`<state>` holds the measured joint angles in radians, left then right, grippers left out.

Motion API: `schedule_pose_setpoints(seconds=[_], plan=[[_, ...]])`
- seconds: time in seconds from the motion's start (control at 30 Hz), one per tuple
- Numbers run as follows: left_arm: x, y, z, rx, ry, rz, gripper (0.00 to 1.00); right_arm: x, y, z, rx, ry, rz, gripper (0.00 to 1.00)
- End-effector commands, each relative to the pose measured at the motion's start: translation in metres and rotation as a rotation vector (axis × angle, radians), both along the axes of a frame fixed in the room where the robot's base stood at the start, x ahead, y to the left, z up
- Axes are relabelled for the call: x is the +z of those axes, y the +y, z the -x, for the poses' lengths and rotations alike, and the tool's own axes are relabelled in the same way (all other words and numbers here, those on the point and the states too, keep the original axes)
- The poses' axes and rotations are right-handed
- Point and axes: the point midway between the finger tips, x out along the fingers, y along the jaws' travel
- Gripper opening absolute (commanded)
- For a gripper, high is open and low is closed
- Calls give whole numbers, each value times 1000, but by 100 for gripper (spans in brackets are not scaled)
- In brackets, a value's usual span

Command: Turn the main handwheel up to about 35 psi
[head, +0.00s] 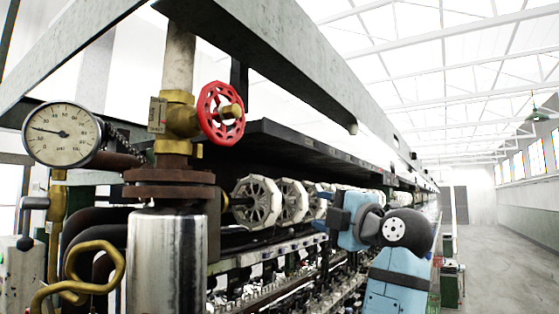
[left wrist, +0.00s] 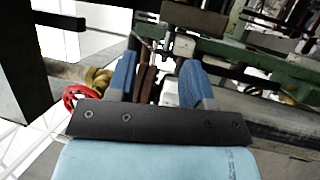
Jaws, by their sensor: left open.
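The red handwheel (head: 221,113) sits on a brass valve (head: 179,122) on a vertical pipe, left of centre in the head view. Its red rim also shows at the lower left of the left wrist view (left wrist: 70,96). A round white pressure gauge (head: 62,133) is left of the valve; its needle points left and slightly up, and the numbers are too small to read surely. My left gripper (head: 345,218) is right of and lower than the handwheel, apart from it. In the left wrist view its two blue fingers (left wrist: 158,78) are spread with nothing held between them. My right gripper is not in view.
A dark shelf (head: 300,143) and a grey overhead beam (head: 280,50) run back beside the valve. Several octagonal white reels (head: 257,201) are below the shelf. A bent brass pipe (head: 118,265) and a shiny cylinder (head: 168,262) stand below. The aisle (head: 490,270) at right is clear.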

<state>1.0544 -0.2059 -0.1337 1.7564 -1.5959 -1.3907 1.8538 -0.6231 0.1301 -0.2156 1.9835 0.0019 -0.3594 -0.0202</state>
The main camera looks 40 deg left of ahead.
Motion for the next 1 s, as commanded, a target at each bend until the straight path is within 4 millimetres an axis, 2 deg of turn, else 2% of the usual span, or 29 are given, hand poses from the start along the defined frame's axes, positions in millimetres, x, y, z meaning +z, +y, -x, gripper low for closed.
schedule_pose_setpoints(seconds=[0.03,0.1,0.2,0.33,0.43,0.57,1.0], plan=[[34,-1,22,39,-114,39,47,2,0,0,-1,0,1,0],[70,-3,51,95,-268,92,47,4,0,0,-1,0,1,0],[110,-7,92,168,-471,156,47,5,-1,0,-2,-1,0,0],[144,-13,135,239,-673,215,47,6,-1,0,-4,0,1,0],[157,-16,154,270,-765,241,47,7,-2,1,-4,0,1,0],[162,-14,164,288,-812,254,47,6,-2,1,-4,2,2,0],[162,42,170,286,-809,253,47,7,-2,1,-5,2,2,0]])
